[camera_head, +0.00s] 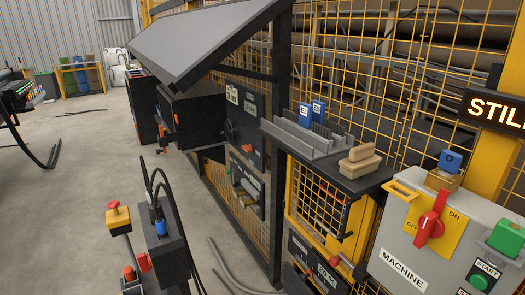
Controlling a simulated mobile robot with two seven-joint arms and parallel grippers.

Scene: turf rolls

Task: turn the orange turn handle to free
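Neither of my grippers shows in the head view. A small orange-red part (335,260) sits low on the yellow mesh door, below the shelf; it is too small to tell whether it is the turn handle or how it is turned. Another small orange-red part (246,150) is on the dark panel (241,115) further left. A large red lever (430,220) stands upright on a yellow plate marked ON and OFF, on the grey MACHINE box (392,252). No marking "free" can be read.
A dark shelf (372,180) with grey racks, blue tags and a wooden block juts out from the yellow mesh fence (390,60). A post with a yellow-and-red button (118,214) and a cabled black box (165,250) stand in front. Grey floor (75,200) is open at left.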

